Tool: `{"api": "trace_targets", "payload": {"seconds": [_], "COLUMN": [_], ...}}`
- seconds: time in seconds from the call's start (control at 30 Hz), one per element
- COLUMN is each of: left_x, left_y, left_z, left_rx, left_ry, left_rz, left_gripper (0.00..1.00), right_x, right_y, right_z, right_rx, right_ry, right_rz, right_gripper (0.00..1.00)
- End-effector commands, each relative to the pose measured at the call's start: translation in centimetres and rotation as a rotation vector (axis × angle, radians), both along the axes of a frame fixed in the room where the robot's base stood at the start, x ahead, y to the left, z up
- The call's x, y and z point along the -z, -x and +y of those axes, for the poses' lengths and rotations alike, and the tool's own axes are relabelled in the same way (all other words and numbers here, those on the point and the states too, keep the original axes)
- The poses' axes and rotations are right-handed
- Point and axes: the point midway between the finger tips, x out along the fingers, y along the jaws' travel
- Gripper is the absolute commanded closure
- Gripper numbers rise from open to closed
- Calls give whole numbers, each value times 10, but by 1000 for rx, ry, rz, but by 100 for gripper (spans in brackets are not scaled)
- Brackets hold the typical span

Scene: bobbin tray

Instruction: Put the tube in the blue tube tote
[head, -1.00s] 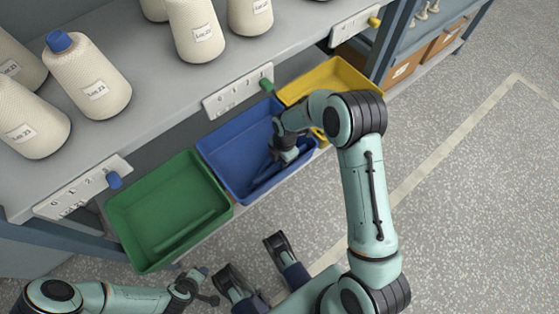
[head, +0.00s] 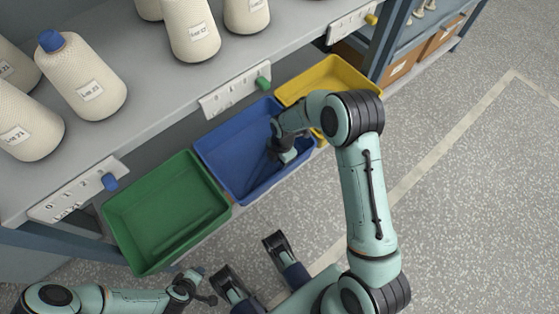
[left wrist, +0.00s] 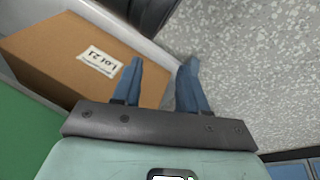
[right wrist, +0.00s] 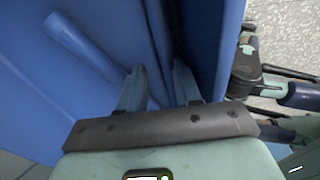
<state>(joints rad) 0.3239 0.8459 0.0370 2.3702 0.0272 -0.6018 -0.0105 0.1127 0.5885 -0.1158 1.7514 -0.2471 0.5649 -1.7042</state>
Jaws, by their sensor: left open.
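The blue tote (head: 222,177) stands between a green tote and a yellow tote below the shelf edge.
The green tote (head: 122,222) holds a green tube (head: 180,230). The yellow tote (head: 296,92) is partly behind my right arm. Cream bobbins (head: 85,80) stand on the shelf above. The cardboard box (left wrist: 75,58) carries a lot label. Grey floor at the right is clear.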

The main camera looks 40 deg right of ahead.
Motion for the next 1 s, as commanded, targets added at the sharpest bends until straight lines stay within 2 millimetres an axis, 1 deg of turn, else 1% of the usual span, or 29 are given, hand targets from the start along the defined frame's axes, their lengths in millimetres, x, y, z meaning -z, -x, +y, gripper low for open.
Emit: {"api": "trace_targets", "payload": {"seconds": [0.17,0.4,0.5,0.6,0.7,0.8,1.0], "left_x": [-11,-25,-30,-34,-36,-37,-37], "left_y": [15,34,41,47,51,53,54], "left_z": [-8,-18,-22,-25,-27,-28,-28], "left_rx": [17,37,45,51,55,58,58], "left_ry": [20,45,54,61,67,69,70], "left_rz": [39,88,108,122,133,139,141], "left_gripper": [57,57,57,57,57,57,57], "right_x": [-24,-79,-99,-114,-125,-129,-131], "right_y": [-1,-3,-3,-4,-4,-4,-3], "right_z": [-1,-7,-9,-10,-11,-12,-12], "right_rx": [2,1,2,0,0,0,0], "right_ry": [0,1,1,1,0,0,0], "right_rz": [-5,-6,-6,-5,-3,-1,0], "right_gripper": [66,66,66,66,66,66,66]}}
